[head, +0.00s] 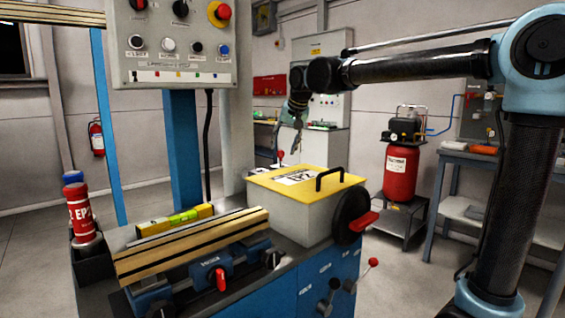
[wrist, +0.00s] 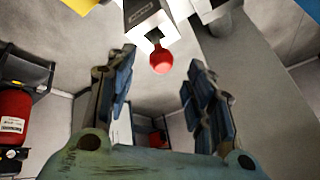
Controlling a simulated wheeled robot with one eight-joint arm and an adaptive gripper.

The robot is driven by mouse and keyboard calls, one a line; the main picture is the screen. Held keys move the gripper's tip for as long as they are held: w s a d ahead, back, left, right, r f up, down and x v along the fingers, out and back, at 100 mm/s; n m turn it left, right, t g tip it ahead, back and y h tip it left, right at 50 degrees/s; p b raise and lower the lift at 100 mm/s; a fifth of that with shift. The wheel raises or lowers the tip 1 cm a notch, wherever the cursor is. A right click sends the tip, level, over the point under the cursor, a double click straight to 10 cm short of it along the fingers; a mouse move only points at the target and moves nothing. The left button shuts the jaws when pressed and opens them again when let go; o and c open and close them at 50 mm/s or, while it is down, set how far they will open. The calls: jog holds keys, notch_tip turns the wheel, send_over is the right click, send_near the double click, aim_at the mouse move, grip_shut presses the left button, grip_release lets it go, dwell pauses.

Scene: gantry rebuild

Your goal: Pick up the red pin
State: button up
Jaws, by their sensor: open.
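A red ball-ended pin (head: 281,154) shows small in the head view, just behind the far left edge of the yellow-topped box. In the wrist view a round red ball (wrist: 161,62), which looks like the same pin's head, sits beneath a pale block with a dark socket. My gripper (head: 296,146) hangs from the arm just above and to the right of the pin in the head view. In the wrist view my gripper (wrist: 160,60) has its two blue-grey fingers spread wide, with the red ball showing between their tips. Nothing is held. The pin's shaft is mostly hidden.
The yellow-topped box (head: 269,212) with a black handle stands in front of my gripper. A control panel (head: 170,44) hangs at upper left.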

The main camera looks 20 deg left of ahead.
aim_at(282, 151)
jog(key=shift+x, duration=2.7)
jog(key=shift+s, duration=0.1)
grip_shut()
